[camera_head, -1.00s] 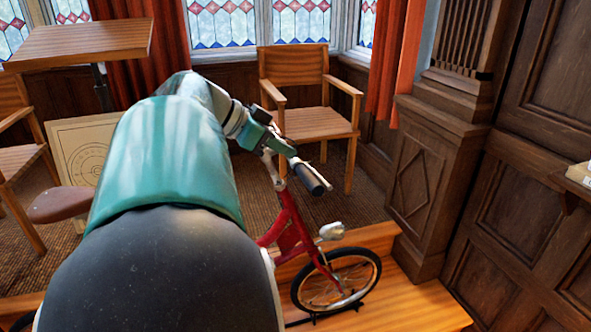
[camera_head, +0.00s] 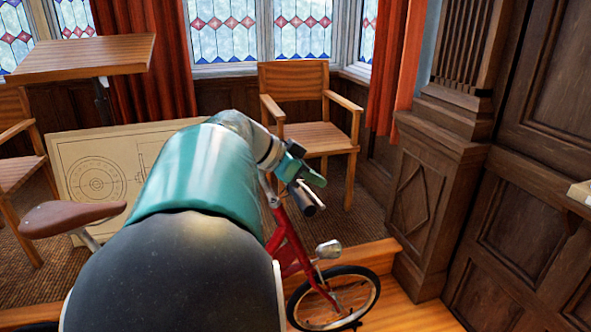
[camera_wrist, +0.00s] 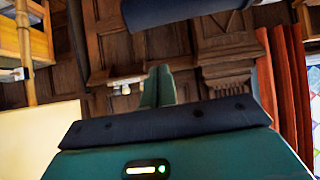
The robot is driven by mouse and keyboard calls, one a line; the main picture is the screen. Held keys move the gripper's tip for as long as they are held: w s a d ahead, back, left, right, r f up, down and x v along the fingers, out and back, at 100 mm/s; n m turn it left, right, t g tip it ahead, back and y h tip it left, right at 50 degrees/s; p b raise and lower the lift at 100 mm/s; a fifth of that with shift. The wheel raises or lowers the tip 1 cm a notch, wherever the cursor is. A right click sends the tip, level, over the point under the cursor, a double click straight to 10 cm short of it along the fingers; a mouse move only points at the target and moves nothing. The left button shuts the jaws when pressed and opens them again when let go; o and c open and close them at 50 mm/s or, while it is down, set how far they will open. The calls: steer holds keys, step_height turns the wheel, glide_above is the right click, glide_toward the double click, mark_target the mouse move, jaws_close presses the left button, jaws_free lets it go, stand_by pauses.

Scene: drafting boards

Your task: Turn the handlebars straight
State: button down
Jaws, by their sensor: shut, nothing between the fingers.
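A red bicycle (camera_head: 289,243) stands with its frame partly hidden behind my arm in the head view. Its handlebars show only in part: one dark grip (camera_head: 306,198) points down and right, and the other side is hidden. The front wheel (camera_head: 338,300) and a silver headlight (camera_head: 329,249) are below the bars. The brown saddle (camera_head: 72,218) is at the left. My teal gripper (camera_head: 314,179) is just above the visible grip; whether it touches is unclear. In the wrist view its fingers (camera_wrist: 157,86) are together with nothing between them.
A wooden armchair (camera_head: 293,88) stands behind the bars. A drafting table (camera_head: 80,57) and a board with a circular drawing (camera_head: 95,183) are at the left. A panelled wooden pillar (camera_head: 428,190) stands close at right. Open floor is limited.

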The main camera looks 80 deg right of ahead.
mark_target(306, 205)
steer(key=shift+w+a+f, duration=0.1)
steer(key=shift+w+f, duration=0.05)
steer(key=shift+f, duration=0.5)
steer(key=shift+w+a+f, duration=0.15)
steer(key=shift+f, duration=0.45)
steer(key=shift+w+a+f, duration=0.1)
steer(key=shift+w+f, duration=0.05)
steer(key=shift+f, duration=0.5)
steer(key=shift+s, duration=0.1)
steer(key=shift+w+a+f, duration=0.1)
steer(key=shift+w+a, duration=0.1)
steer(key=shift+w, duration=0.15)
steer(key=shift+w+a+f+m+y, duration=0.2)
steer(key=shift+w+a+m, duration=0.15)
steer(key=shift+a+m, duration=0.05)
steer(key=shift+w+a+f+m+y, duration=0.2)
steer(key=shift+w+a+m, duration=0.1)
steer(key=shift+a+m, duration=0.1)
